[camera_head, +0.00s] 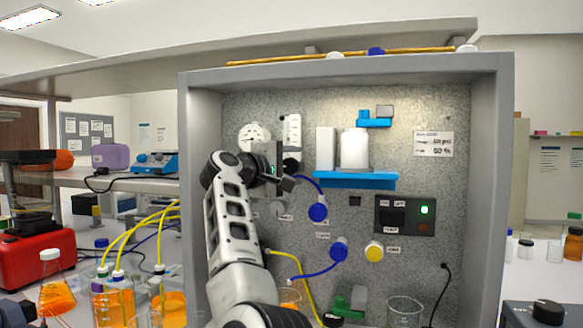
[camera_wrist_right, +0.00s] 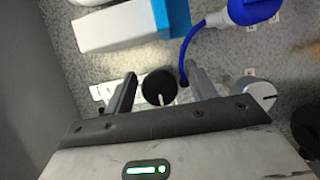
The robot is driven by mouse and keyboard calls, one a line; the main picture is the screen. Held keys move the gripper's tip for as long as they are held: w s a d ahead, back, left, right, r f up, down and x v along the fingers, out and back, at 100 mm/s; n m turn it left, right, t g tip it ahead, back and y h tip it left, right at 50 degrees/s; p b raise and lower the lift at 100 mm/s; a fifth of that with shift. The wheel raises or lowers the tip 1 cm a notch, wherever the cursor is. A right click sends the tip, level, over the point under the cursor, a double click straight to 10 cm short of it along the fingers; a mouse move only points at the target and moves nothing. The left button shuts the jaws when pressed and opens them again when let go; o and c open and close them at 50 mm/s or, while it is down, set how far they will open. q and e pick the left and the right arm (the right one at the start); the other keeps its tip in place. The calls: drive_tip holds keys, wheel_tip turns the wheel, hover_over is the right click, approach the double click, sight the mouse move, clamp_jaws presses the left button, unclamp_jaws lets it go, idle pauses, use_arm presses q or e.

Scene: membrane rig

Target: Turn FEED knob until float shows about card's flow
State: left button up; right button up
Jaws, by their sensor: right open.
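My right gripper (camera_head: 284,180) is open in front of the panel, at the lower end of the flow meter. In the right wrist view its two fingers (camera_wrist_right: 160,92) stand on either side of a round black knob (camera_wrist_right: 159,87); I cannot tell whether they touch it. The knob is partly visible beside the gripper in the head view (camera_head: 291,165). I cannot read whether it is labelled FEED. The flow meter (camera_head: 293,130) is a pale upright scale above the gripper; its float is too small to read. The white card (camera_head: 433,144) hangs at the panel's right, its print blurred. My left gripper is out of view.
A silver knob (camera_wrist_right: 258,95) sits beside the black one. A blue hose (camera_wrist_right: 185,58) runs close by to a blue fitting (camera_head: 318,211). A blue shelf (camera_head: 356,180) with white containers juts out to the right. The grey frame (camera_head: 197,130) encloses the panel.

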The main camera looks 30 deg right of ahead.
use_arm(q)
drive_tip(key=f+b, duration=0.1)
drive_tip(key=b, duration=0.1)
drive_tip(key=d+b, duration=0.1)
drive_tip(key=b, duration=0.2)
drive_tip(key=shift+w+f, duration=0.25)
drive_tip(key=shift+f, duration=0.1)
use_arm(e)
drive_tip(key=v, duration=1.6)
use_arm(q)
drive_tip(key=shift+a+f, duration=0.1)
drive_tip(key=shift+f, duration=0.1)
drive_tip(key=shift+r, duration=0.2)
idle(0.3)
